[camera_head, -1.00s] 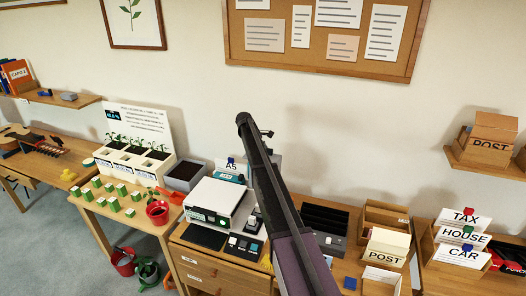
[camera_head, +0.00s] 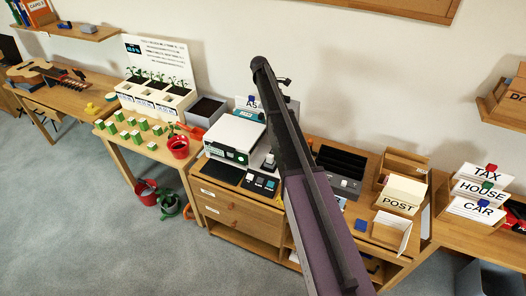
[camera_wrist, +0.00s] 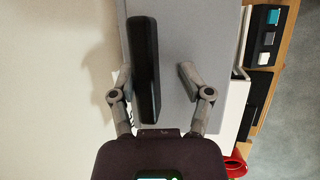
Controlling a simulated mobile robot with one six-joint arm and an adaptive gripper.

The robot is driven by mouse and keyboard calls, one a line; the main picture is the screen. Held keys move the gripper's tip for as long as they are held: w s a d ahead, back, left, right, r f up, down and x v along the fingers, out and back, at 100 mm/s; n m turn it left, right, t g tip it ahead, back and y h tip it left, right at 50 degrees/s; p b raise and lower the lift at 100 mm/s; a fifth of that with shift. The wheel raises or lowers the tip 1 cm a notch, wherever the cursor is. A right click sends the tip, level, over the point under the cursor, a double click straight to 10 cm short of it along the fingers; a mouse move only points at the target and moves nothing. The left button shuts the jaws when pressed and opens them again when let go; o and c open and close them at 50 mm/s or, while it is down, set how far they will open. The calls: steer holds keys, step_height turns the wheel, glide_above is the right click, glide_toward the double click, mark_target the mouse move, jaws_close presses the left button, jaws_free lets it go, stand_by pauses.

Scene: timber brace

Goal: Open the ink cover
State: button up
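A white and grey printer-like machine (camera_head: 236,133) with a dark teal front stands on the wooden desk, partly behind my arm. I cannot make out a separate ink cover on it; its top looks closed. A dark flat pad (camera_head: 223,172) and a small panel with coloured keys (camera_head: 260,183) lie in front; the keys (camera_wrist: 268,38) also show in the wrist view. My gripper (camera_head: 287,88) is raised in front of the wall in the head view. In the wrist view its two fingers (camera_wrist: 156,84) stand apart. A dark bar and a grey surface, both unidentified, show between and beyond them.
A black slotted tray (camera_head: 341,163) and a POST box (camera_head: 400,195) stand right of my arm. A red pot (camera_head: 179,147) and seedling planters (camera_head: 155,98) stand on the left table. The wall is close behind the desk. Grey floor (camera_head: 80,210) is free at the left.

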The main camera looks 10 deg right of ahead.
steer(key=s+a+f+m+t+h+b, duration=0.1)
steer(key=s+a+f+t+h+b, duration=0.2)
steer(key=b, duration=1)
steer(key=s+a+f+m+t+h+b, duration=0.1)
steer(key=s+a+f+t+h+b, duration=0.2)
steer(key=s+a+f+b, duration=0.3)
steer(key=s+f+t+b, duration=0.1)
steer(key=s+f+b, duration=0.3)
steer(key=f+b, duration=0.3)
steer(key=shift+s+a+f+h, duration=0.25)
steer(key=shift+a+f+h, duration=0.05)
steer(key=shift+a+f, duration=0.15)
stand_by(0.4)
steer(key=shift+b, duration=0.3)
steer(key=shift+s+a+r, duration=0.1)
steer(key=p+v, duration=0.6)
steer(key=v, duration=0.9)
steer(key=shift+a+r, duration=0.15)
steer(key=shift+r, duration=0.2)
stand_by(1.7)
stand_by(0.4)
